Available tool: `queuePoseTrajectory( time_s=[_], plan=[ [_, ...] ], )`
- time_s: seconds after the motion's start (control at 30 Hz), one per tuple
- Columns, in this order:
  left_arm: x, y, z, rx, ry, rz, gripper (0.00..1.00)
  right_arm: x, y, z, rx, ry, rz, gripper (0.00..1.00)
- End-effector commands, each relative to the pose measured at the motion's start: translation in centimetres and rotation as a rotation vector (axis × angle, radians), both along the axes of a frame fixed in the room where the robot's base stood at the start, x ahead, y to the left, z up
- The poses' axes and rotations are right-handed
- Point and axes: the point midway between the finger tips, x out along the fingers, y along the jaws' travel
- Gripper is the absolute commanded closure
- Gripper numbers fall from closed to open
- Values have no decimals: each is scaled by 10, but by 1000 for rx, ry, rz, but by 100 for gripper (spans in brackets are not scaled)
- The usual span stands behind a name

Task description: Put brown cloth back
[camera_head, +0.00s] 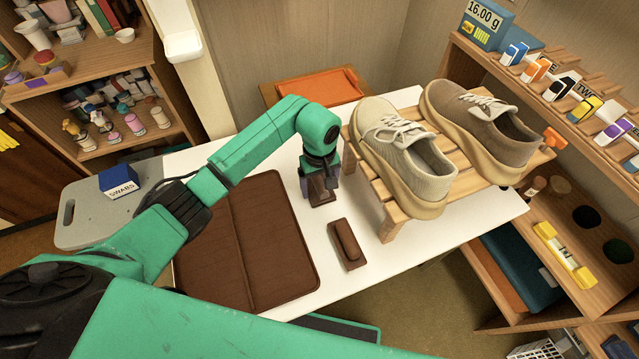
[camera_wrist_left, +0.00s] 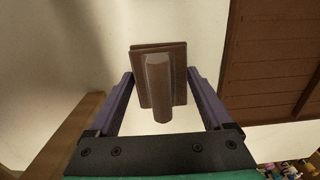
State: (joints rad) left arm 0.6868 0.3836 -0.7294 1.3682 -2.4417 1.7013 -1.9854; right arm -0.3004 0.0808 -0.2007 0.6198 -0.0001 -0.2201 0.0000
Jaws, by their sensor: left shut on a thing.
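My left gripper (camera_head: 320,188) points down over the white table, to the left of the shoe rack. It is shut on a small brown piece (camera_wrist_left: 158,85), a flat folded-looking rectangle with a rounded bar along it, which I take as the brown cloth. In the left wrist view the piece sits between the two purple fingers of the left gripper (camera_wrist_left: 160,78). In the head view the gripper partly hides it, and I cannot tell whether it touches the table. A similar brown piece (camera_head: 347,246) lies on the table nearer me. My right gripper is not in view.
A large brown mat (camera_head: 275,235) lies on the white table (camera_head: 470,222). A wooden rack (camera_head: 385,218) holds two shoes (camera_head: 405,150) (camera_head: 485,125). A grey board (camera_head: 85,225) with a blue swabs box (camera_head: 118,180) is at left. An orange tray (camera_head: 320,84) is behind.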

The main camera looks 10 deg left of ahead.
Motion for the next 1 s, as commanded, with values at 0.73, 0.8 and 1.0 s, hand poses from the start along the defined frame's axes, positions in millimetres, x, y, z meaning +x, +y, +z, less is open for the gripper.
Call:
queuePoseTrajectory(
  time_s=[0.73, 0.8, 1.0],
  plan=[
    [2, 1, 31, 1, -5, 0, 0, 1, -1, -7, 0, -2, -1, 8],
    [2, 1, 48, 2, -7, -1, 0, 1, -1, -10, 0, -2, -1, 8],
    [1, 0, 96, 1, -4, 0, 0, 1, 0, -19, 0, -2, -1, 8]
  ],
)
